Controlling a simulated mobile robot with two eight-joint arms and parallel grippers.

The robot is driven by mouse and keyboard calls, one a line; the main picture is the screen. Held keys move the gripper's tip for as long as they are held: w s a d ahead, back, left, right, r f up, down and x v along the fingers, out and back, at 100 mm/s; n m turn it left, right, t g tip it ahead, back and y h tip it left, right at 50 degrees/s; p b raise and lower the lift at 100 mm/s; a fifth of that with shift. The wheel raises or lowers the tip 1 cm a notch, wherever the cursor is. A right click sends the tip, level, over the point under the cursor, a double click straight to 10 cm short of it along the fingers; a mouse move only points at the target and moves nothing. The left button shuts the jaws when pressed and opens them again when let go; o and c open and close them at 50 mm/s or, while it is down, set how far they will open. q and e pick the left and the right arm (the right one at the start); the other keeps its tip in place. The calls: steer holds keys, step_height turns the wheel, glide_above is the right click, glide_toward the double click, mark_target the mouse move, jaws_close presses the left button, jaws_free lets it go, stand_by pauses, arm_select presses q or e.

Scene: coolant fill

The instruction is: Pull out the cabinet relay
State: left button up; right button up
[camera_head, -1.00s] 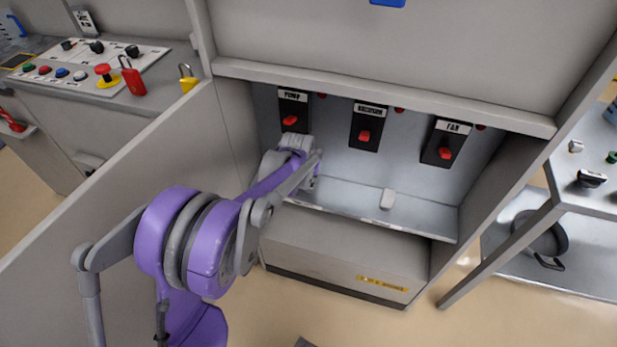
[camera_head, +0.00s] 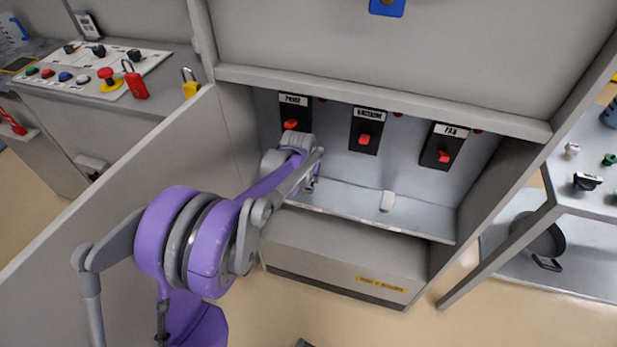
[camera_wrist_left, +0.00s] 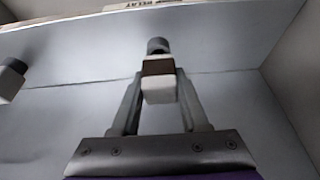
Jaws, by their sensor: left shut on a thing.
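In the left wrist view a small block with a brown top and a pale front, which I take for the relay (camera_wrist_left: 159,88), sits between the fingertips of my left gripper (camera_wrist_left: 161,80). The fingers are shut on it. A dark round piece shows right behind it; I cannot tell whether they are joined. In the head view my left gripper (camera_head: 311,182) is inside the open cabinet (camera_head: 370,78), low at its left side, and my arm hides most of the relay.
A pale block (camera_head: 387,201) stands on the cabinet's ledge, right of my gripper; it also shows in the left wrist view (camera_wrist_left: 11,78). Three red-handled switches, PUMP (camera_head: 291,124), a middle one (camera_head: 364,139) and FAN (camera_head: 443,156), line the back wall.

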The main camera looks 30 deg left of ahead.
arm_select(q)
steer(key=shift+r+p, duration=1.05)
steer(key=shift+r, duration=0.7)
